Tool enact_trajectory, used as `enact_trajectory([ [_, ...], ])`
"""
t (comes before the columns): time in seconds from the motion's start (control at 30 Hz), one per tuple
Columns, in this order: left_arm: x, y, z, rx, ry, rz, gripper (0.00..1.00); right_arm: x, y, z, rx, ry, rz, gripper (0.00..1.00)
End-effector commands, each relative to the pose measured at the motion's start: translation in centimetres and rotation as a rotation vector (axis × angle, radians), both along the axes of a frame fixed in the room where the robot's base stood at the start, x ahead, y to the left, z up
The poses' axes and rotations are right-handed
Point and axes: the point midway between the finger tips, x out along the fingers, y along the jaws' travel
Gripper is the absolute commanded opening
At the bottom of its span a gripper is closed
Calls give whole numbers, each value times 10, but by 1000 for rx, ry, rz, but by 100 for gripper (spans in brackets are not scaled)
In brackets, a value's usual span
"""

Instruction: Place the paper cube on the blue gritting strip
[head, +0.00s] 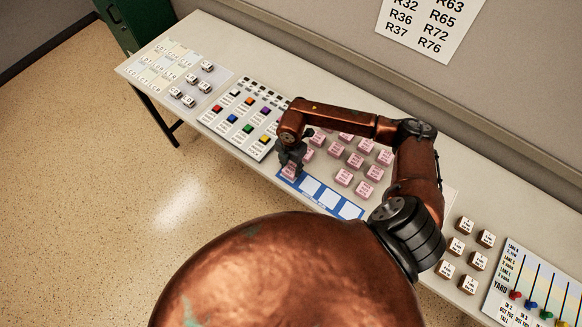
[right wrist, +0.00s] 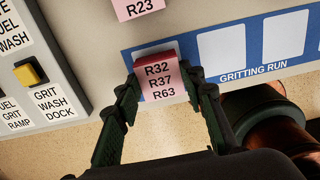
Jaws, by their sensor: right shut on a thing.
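The paper cube (right wrist: 160,82) is pink with a red edge and reads R32, R37, R63 in the right wrist view. My right gripper (right wrist: 163,90) is shut on it, one finger on each side. The cube is over the left end of the blue gritting strip (right wrist: 208,68), which has white squares and the words GRITTING RUN. I cannot tell whether the cube touches the strip. In the head view the strip (head: 333,202) lies along the table's front edge, and my right gripper (head: 291,165) is at its left end, partly hiding the cube (head: 289,172). My left gripper is not in view.
Several other pink cubes (head: 355,160) stand behind the strip. A panel with coloured buttons (head: 245,117) is to the left, and white cubes (head: 190,101) lie beyond it. Brown-sided cubes (head: 456,246) and a yard board (head: 535,285) are at the right. The strip's other squares are bare.

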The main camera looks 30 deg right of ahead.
Motion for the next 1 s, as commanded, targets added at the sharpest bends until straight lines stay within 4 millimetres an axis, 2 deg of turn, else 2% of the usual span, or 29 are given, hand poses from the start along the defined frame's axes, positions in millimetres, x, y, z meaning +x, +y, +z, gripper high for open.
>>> enact_trajectory([
  [0.1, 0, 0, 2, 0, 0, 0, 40, 1, 0, -8, 2, -1, 0, 13],
  [0.43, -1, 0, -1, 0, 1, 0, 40, 0, 0, -12, 0, -1, 0, 13],
  [0.47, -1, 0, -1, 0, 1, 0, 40, 0, 0, -12, 0, -1, 0, 38],
  [0.5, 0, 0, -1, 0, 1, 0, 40, 0, 0, -11, 1, -2, 0, 41],
  [0.7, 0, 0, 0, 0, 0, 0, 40, 0, 0, -11, 1, -2, 0, 54],
  [1.0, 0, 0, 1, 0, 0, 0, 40, 1, 0, -9, 1, -2, 0, 54],
])
